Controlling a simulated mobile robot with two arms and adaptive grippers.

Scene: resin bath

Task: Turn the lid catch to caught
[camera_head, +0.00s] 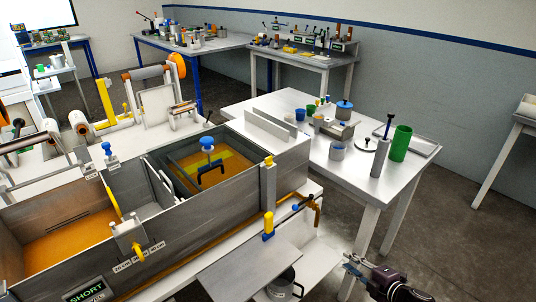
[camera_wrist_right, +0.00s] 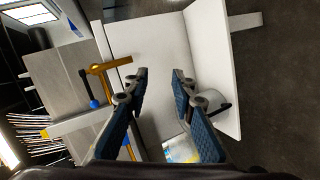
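I cannot tell for sure which part is the lid catch. A yellow lever (camera_head: 114,203) stands on a metal block with small labels (camera_head: 140,257) on the bath's front wall. A yellow piece (camera_head: 269,161) tops the post at the bath's right corner, and a yellow-and-blue handle (camera_head: 268,224) stands by a grey plate (camera_head: 250,265). My right gripper (camera_head: 352,268) is at the lower right, apart from all of these. In the right wrist view its fingers (camera_wrist_right: 160,78) are apart with nothing between them. My left gripper is not in view.
The open bath (camera_head: 225,215) holds amber resin and a blue-knobbed black handle (camera_head: 208,146). An orange pipe (camera_head: 317,212) sticks out at its right end; it shows in the wrist view (camera_wrist_right: 108,67). A pot (camera_head: 281,284) stands below. The side table (camera_head: 305,160) holds several cups.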

